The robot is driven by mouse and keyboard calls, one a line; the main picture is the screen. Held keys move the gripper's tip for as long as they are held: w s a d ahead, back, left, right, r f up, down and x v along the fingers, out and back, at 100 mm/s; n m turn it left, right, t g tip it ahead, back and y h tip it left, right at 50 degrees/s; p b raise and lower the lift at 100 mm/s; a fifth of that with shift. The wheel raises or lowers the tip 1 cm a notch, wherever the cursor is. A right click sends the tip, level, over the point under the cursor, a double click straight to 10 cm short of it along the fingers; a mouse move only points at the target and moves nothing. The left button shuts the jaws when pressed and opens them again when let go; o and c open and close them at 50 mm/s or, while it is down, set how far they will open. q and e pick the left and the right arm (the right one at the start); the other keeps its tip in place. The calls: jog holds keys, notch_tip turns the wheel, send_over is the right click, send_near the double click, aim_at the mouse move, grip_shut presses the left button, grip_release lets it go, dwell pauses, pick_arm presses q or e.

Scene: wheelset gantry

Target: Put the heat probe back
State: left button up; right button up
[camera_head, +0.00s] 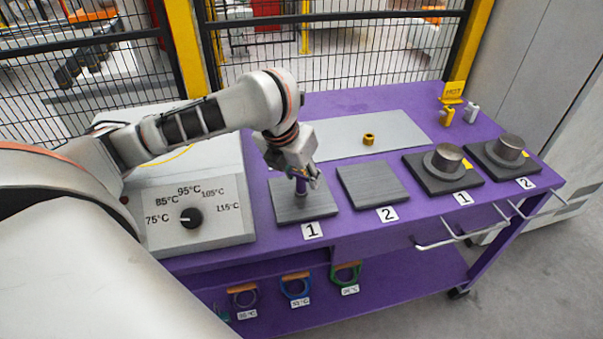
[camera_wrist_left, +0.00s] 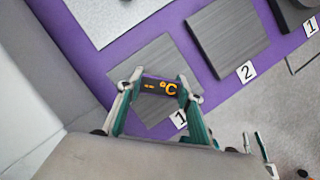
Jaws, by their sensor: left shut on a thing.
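My left gripper (camera_head: 303,178) is above the left dark plate (camera_head: 320,205) labelled 1. In the left wrist view, the probe's dark face with an orange °C sign (camera_wrist_left: 160,87) sits between the fingers of the left gripper (camera_wrist_left: 158,86). I cannot tell whether the probe's lower end touches the plate. A small yellow ring-like piece (camera_head: 368,139) stands on the pale grey sheet (camera_head: 405,130) behind the plates.
The left plate labelled 2 (camera_head: 373,187) is bare. Two dark bases with round grey weights (camera_head: 447,158) stand at the right. A dial box (camera_head: 205,235) is at the left. A yellow HOT sign (camera_head: 454,90) stands at the back right. Wire fencing (camera_head: 340,40) lies behind the purple bench.

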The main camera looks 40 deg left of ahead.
aim_at(298, 194)
pick_arm(q)
jog(key=o, duration=1.2)
jog(key=shift+o, duration=0.2)
pick_arm(e)
jog(key=shift+s+f, duration=0.1)
